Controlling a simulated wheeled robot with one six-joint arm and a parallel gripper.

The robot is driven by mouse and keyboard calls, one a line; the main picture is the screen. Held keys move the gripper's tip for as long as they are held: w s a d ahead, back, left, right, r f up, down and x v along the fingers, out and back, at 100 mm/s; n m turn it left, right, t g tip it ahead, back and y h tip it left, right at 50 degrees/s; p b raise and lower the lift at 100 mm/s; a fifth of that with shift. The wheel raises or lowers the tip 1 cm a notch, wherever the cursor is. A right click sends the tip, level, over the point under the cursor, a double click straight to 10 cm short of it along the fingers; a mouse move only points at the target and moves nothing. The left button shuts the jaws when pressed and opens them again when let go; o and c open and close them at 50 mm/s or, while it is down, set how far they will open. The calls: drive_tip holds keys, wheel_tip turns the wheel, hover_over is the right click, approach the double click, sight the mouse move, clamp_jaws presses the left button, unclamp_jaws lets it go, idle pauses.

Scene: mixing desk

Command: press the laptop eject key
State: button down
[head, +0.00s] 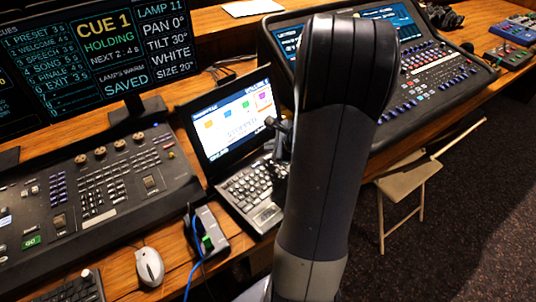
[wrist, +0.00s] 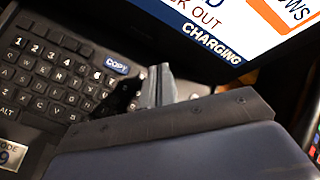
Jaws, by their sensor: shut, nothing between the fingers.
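The laptop stands open, its lit screen (head: 235,122) facing me and its keyboard (head: 247,190) below, partly hidden by my arm in the head view. The wrist view shows the keyboard (wrist: 40,82) close up, with white-lettered dark keys and a blue COPY key (wrist: 117,64) at the upper right. I cannot make out a key marked eject. My gripper (wrist: 160,73) is shut and empty, just right of the COPY key and over the keyboard's right part, hiding what lies beneath. I cannot tell whether it touches a key. In the head view my arm mostly hides it.
A lighting console (head: 88,195) lies to the left, with a monitor (head: 80,50) behind it. A mixing console (head: 430,75) stands right. A small box (head: 208,232) with a blue cable and a mouse (head: 149,266) lie at the front. A folding chair (head: 410,182) stands right.

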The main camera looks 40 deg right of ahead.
wheel_tip(320, 180, up, 4)
drive_tip(key=p, duration=0.2)
drive_tip(key=shift+p, duration=0.35)
